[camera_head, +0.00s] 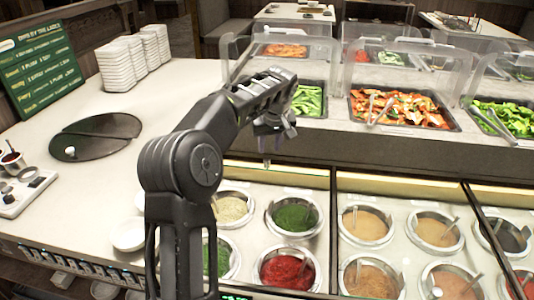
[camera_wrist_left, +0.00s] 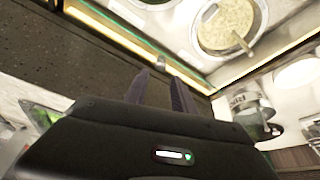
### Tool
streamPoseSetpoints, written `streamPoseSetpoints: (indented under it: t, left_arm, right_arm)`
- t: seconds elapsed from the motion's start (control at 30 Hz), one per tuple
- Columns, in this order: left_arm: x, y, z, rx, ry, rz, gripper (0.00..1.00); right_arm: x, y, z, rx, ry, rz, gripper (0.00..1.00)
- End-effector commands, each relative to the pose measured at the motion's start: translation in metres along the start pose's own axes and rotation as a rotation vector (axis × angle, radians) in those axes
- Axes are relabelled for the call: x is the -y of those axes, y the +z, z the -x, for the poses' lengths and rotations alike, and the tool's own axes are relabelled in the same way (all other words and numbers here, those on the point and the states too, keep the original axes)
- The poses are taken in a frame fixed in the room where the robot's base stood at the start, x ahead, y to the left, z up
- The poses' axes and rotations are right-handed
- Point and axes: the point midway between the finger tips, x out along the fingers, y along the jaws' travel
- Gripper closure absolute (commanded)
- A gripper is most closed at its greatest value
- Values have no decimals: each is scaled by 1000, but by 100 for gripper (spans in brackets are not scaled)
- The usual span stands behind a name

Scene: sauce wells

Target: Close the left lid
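The left sauce section is uncovered, with metal wells of grainy tan (camera_head: 231,208), green (camera_head: 294,216) and red (camera_head: 286,270) sauce in plain sight. A pale strip with a yellow-lit edge (camera_head: 290,175) runs along its back; I cannot tell whether this is the left lid's edge. My left gripper (camera_head: 268,158) hangs just behind and above that strip, pointing down. In the left wrist view its two fingers (camera_wrist_left: 160,88) stand apart with nothing between them. The lit strip (camera_wrist_left: 130,42) and a tan well (camera_wrist_left: 228,27) lie beyond the fingers. My right gripper is out of view.
Food trays under clear guards (camera_head: 405,105) stand behind the dark ledge. The right sauce section (camera_head: 400,210) is also uncovered. Stacked white plates (camera_head: 117,66), a green menu board (camera_head: 40,65) and dark round covers (camera_head: 105,125) are at left. A small white bowl (camera_head: 129,234) sits near my arm.

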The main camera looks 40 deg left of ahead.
Motion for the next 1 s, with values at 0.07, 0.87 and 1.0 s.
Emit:
streamPoseSetpoints:
  t: [0.07,0.87,1.0]
  left_arm:
    - [0,0,0,0,0,0,69]
    - [0,0,-75,2,0,0,69]
    - [0,0,-78,0,0,0,69]
  right_arm:
    - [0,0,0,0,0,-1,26]
    - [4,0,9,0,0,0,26]
    - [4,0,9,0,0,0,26]
